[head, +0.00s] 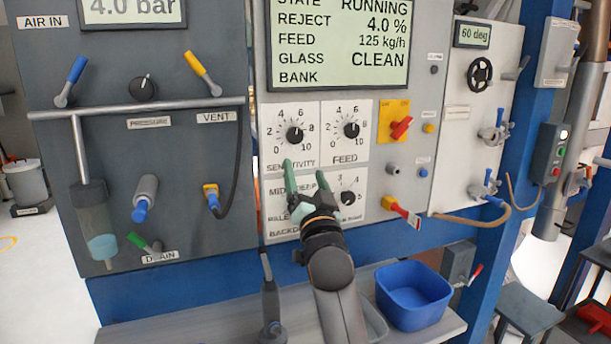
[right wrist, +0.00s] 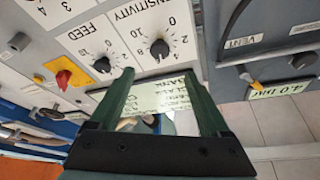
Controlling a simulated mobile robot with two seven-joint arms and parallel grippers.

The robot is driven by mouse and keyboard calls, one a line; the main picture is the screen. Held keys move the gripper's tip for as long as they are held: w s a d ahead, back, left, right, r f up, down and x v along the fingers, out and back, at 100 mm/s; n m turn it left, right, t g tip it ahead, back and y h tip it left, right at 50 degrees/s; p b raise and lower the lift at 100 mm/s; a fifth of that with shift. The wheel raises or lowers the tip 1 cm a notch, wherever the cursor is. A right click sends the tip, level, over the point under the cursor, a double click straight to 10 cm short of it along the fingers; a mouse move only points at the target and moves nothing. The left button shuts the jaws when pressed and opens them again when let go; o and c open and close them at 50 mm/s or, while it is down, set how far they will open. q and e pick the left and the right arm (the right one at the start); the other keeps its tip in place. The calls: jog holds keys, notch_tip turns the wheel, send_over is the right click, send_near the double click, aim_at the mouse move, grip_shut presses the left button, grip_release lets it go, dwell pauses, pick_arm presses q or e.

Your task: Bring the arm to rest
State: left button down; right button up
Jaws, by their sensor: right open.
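My right gripper (head: 306,174) is in front of the lower part of the grey control panel (head: 375,225), just below the sensitivity dial (head: 295,135) and the feed dial (head: 351,130). Its green fingers are spread with nothing between them. They cover part of a lower dial plate; the gap to the panel cannot be judged. In the right wrist view the open fingers (right wrist: 162,80) frame part of the panel and its display, with the sensitivity dial (right wrist: 160,49) beyond them. My left gripper is not in view.
A blue bin (head: 413,297) stands on a grey shelf (head: 180,332) below the panel. An upright dark grey object (head: 270,305) stands left of my forearm. A dark panel (head: 160,160) with valves and a hose is at left; a lever panel (head: 470,130) is at right.

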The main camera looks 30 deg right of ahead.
dwell(0.5)
jog(key=s+a+f+n+g+y, duration=0.2)
jog(key=s+f+g, duration=0.15)
jog(key=f, duration=0.55)
jog(key=s+a+f+n+g+y, duration=0.2)
jog(key=s+a+f+n, duration=0.15)
jog(key=f, duration=0.65)
jog(key=s+a+f+n+g+y, duration=0.1)
jog(key=s+f+g, duration=0.3)
jog(key=f, duration=0.5)
jog(key=s+a+f+n+g+y, duration=0.1)
jog(key=s+a+f+n+g, duration=0.2)
jog(key=s, duration=0.5)
jog(key=s+a+f+n+g+y, duration=0.1)
jog(key=s+a+f+g, duration=0.1)
jog(key=s+f, duration=0.5)
jog(key=s+a+f+n+g+y, duration=0.1)
jog(key=s+a+f+n+g, duration=0.15)
jog(key=s, duration=0.65)
jog(key=w+a+f+m+t+y+p, duration=0.1)
jog(key=w+a+f+t+y+p, duration=0.1)
jog(key=w+a+f+t+p, duration=0.2)
jog(key=shift+w+a+f+t+y+p, duration=0.25)
jog(key=shift+w+f+t+p, duration=0.45)
jog(key=shift+f+t, duration=0.35)
jog(key=shift+f, duration=0.1)
dwell(0.8)
